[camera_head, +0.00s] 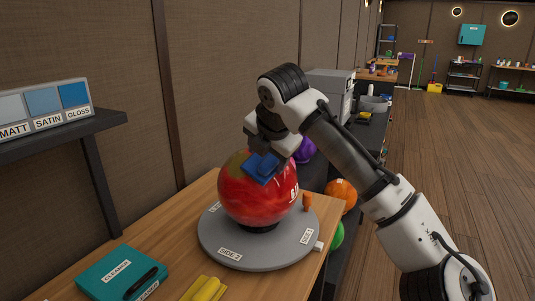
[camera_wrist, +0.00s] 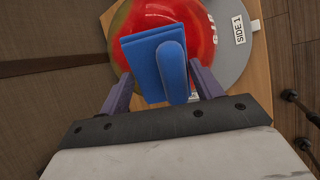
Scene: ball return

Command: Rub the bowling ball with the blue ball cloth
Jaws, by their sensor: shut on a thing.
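The red bowling ball (camera_head: 258,200) with a greenish patch at its upper left rests at the middle of a grey round turntable (camera_head: 225,252) on the wooden bench. It also shows in the wrist view (camera_wrist: 198,38), partly hidden by the cloth. My gripper (camera_head: 262,150) is over the top of the ball, shut on the blue ball cloth (camera_head: 261,168). In the wrist view the cloth (camera_wrist: 150,62) is a folded blue block between my two fingers. It is at the ball's upper surface; I cannot tell for certain whether it touches.
A teal cleaner case (camera_head: 122,268) and a yellow cloth roll (camera_head: 205,288) lie at the bench's front left. A gloss sample board (camera_head: 45,107) stands on a wall shelf. Orange (camera_head: 341,195) and purple (camera_head: 304,150) balls sit beyond the bench. The floor at right is clear.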

